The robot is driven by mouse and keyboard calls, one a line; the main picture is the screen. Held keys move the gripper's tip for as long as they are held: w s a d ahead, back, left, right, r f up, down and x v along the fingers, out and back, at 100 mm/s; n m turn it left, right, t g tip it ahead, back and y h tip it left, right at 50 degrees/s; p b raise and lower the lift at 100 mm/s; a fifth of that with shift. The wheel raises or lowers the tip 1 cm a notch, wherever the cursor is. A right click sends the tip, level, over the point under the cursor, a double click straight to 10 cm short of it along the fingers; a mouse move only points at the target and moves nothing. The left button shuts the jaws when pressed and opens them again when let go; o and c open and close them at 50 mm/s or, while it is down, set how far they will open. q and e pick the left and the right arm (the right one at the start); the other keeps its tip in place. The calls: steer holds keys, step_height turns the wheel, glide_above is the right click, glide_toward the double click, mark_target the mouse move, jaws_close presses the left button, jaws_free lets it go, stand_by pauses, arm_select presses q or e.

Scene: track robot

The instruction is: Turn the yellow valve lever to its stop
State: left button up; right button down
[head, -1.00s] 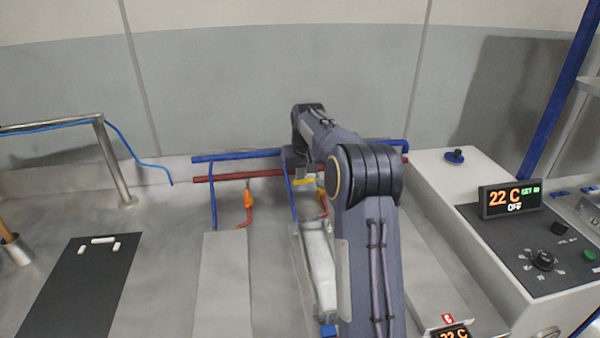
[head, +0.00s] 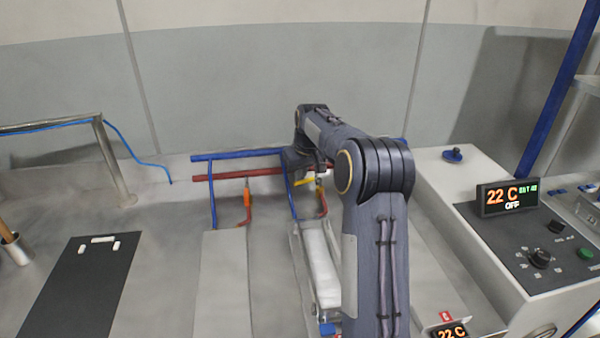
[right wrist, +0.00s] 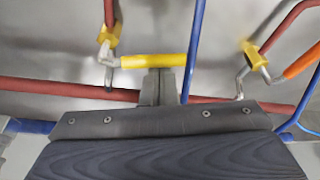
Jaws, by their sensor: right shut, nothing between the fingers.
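The yellow valve lever (right wrist: 155,61) lies roughly crosswise in the right wrist view, with its pivot end at the yellow valve body (right wrist: 108,42) on a red pipe. In the head view the lever (head: 304,182) is a small yellow bar beside the red branch pipe, partly hidden by my right arm. My right gripper (right wrist: 160,84) is shut and empty. Its fingertips are at the lever's side, near the free end, and look to be touching it, though a small gap cannot be ruled out. My left gripper is not in view.
A blue vertical pipe (right wrist: 194,45) stands close beside the lever's free end. A second valve with an orange handle (head: 248,198) is to the left. Red (head: 230,176) and blue (head: 225,156) pipes run along the back. A control panel (head: 560,250) stands at the right.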

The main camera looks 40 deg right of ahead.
steer(key=n, duration=0.1)
steer(key=s+n+y, duration=0.1)
steer(key=n, duration=0.1)
steer(key=s+n+p, duration=0.1)
steer(key=shift+s+a+r, duration=0.1)
steer(key=shift+s+a, duration=0.1)
steer(key=shift+a, duration=0.05)
steer(key=s+n+y, duration=0.1)
steer(key=n, duration=0.1)
steer(key=s+n+p, duration=0.1)
steer(key=n, duration=0.2)
steer(key=shift+s+d+g+y, duration=0.15)
steer(key=shift+g+y, duration=0.15)
steer(key=shift+y, duration=0.1)
steer(key=shift+s+d+n+p, duration=0.2)
steer(key=shift+s+n+p, duration=0.2)
steer(key=shift+n, duration=0.1)
steer(key=shift+s+d, duration=0.4)
steer(key=shift+s, duration=0.25)
steer(key=shift+s+d, duration=0.15)
